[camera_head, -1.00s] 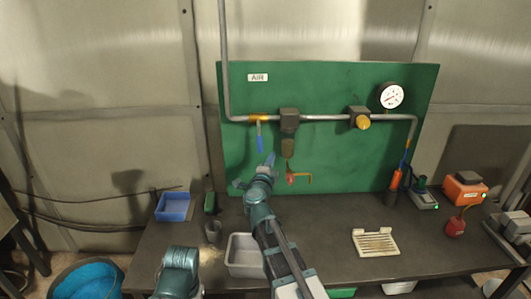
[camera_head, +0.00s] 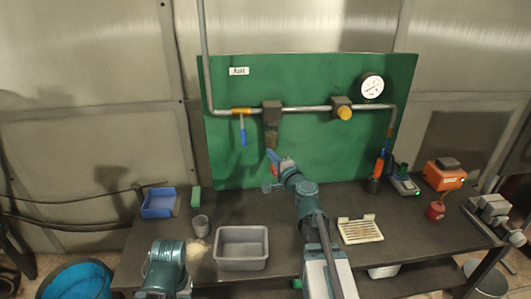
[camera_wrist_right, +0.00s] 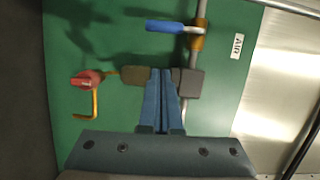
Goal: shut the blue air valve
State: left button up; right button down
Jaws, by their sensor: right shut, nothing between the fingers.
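The blue air valve has a brass body (camera_head: 241,111) on the grey pipe and a blue lever (camera_head: 243,137) hanging straight down across the pipe line. In the right wrist view, its blue lever (camera_wrist_right: 165,26) and brass body (camera_wrist_right: 197,35) are near the top, beyond the fingertips. My right gripper (camera_head: 272,157) is shut and empty, right of and slightly below the lever, apart from it in the picture. Its closed fingers (camera_wrist_right: 162,72) point toward the filter unit in the wrist view. My left gripper is out of view; only part of that arm shows at lower left.
A filter unit (camera_head: 271,114) sits right of the valve. A red drain handle (camera_wrist_right: 87,79) on a yellow bent pipe is below it, mostly hidden by my gripper in the head view. A regulator (camera_head: 344,112) and gauge (camera_head: 371,86) are farther right. A grey tray (camera_head: 242,262) stands on the bench.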

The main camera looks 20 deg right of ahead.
aim_at(243, 130)
jog(key=w+a, duration=0.3)
jog(key=w, duration=0.8)
jog(key=shift+a+f, duration=0.15)
jog(key=shift+a, duration=0.05)
jog(key=shift+w+a, duration=0.2)
jog(key=shift+a, duration=0.4)
jog(key=shift+s, duration=0.1)
